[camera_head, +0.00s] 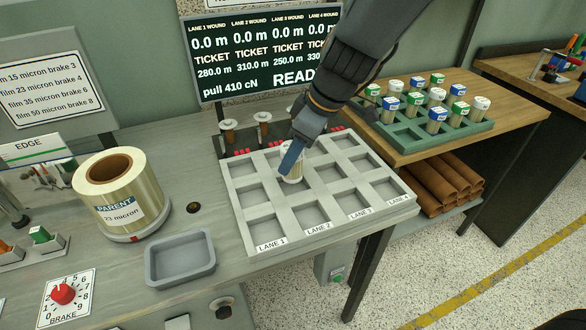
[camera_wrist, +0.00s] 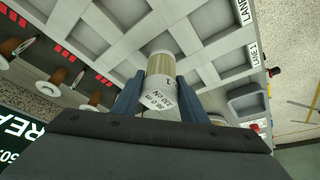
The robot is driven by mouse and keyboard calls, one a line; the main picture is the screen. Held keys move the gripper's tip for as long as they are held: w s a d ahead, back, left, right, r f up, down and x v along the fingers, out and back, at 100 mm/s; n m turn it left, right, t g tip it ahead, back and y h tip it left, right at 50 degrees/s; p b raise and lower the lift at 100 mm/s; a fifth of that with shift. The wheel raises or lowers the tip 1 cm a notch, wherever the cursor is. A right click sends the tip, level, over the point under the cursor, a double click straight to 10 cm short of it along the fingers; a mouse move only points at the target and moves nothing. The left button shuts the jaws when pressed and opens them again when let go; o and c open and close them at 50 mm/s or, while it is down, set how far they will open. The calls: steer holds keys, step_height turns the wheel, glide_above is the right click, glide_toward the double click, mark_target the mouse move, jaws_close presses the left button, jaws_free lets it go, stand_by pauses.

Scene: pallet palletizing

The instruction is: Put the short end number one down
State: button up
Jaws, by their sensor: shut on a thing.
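My gripper (camera_head: 292,162) is shut on a small pale film roll (camera_head: 291,176), the short end. In the wrist view the blue fingers (camera_wrist: 159,90) grip both sides of the roll (camera_wrist: 160,66). Its white end label shows a "1" and further small print. The roll is over the grey compartment tray (camera_head: 237,222), around the middle of the lane 2 column. I cannot tell whether it touches the tray floor. The other compartments that I can see look empty. The tray's front edge carries labels LANE 1 to LANE 4.
A grey bin (camera_head: 180,262) and a parent roll (camera_head: 118,200) stand left of the tray. Brown cores on spindles (camera_head: 263,124) stand behind it. A green rack (camera_head: 452,133) of capped rolls sits on the wooden table at right. A display (camera_head: 268,55) reads READY, partly hidden by my arm.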

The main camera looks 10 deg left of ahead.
mark_target(293, 168)
steer(key=shift+f, duration=1.95)
steer(key=shift+f, duration=0.15)
steer(key=o, duration=1.1)
steer(key=shift+r, duration=0.3)
steer(key=b+v, duration=0.1)
steer(key=v, duration=1.1)
steer(key=s+d+f+m+h, duration=0.1)
steer(key=d+f+m, duration=0.3)
steer(key=d, duration=0.4)
steer(key=s+d+f+m+h, duration=0.1)
steer(key=s+d+f+m, duration=0.3)
steer(key=d+m, duration=0.2)
steer(key=s+d+f+m+h, duration=0.2)
steer(key=s+d+f+m, duration=0.1)
steer(key=d, duration=0.7)
steer(key=shift+s+f+m+g, duration=0.15)
steer(key=shift+f+m+g, duration=0.15)
steer(key=shift+f+m, duration=0.65)
